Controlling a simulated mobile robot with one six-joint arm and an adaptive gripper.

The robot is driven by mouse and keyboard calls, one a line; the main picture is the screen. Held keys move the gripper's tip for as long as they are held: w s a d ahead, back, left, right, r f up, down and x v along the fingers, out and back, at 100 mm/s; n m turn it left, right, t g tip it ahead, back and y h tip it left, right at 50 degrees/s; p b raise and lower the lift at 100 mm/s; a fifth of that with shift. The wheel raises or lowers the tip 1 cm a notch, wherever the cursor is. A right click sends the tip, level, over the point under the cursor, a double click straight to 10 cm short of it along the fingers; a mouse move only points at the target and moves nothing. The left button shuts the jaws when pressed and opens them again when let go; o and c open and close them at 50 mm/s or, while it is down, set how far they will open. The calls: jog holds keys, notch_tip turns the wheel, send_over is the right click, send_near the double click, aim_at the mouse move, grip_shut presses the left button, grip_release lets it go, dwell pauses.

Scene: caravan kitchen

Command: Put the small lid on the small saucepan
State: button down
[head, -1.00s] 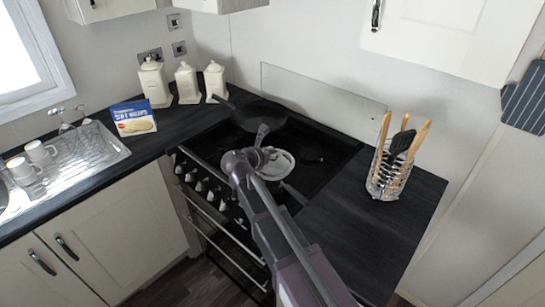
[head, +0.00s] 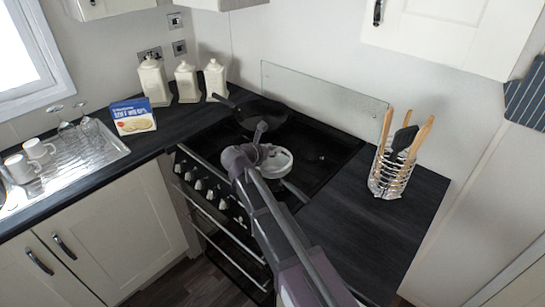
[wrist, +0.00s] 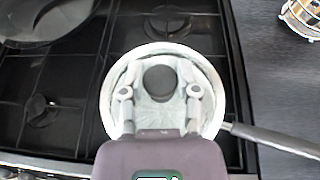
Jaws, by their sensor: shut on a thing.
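My gripper (wrist: 160,93) is shut on the small lid (wrist: 160,113), with its fingers on either side of the dark round knob. The small saucepan (wrist: 275,142) is under the lid on the hob; its dark handle points to the lower right in the wrist view. The lid lies over the pan's mouth, inside the pale ring of the rim. I cannot tell whether it rests fully on the rim. In the head view my gripper (head: 260,148) is above the lid (head: 278,158), and the pan's handle (head: 296,191) shows at the right.
A dark frying pan (head: 262,110) stands at the back of the black hob (head: 320,150). A wire utensil holder (head: 385,175) stands on the right worktop. White canisters (head: 187,82), a blue box (head: 133,115) and a drainer with mugs (head: 40,150) are at the left.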

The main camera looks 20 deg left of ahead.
jog(key=shift+f+b, duration=0.6)
jog(key=shift+f, duration=0.3)
jog(key=shift+f+b, duration=0.3)
jog(key=shift+c, duration=1.7)
grip_release()
jog(key=shift+r, duration=0.2)
jog(key=shift+r+p, duration=0.2)
jog(key=shift+p, duration=0.2)
jog(key=shift+s+a+r, duration=0.1)
jog(key=shift+s+r, duration=0.1)
jog(key=shift+s, duration=0.15)
jog(key=p+v, duration=0.4)
jog(key=v, duration=0.7)
jog(key=shift+s+f, duration=0.1)
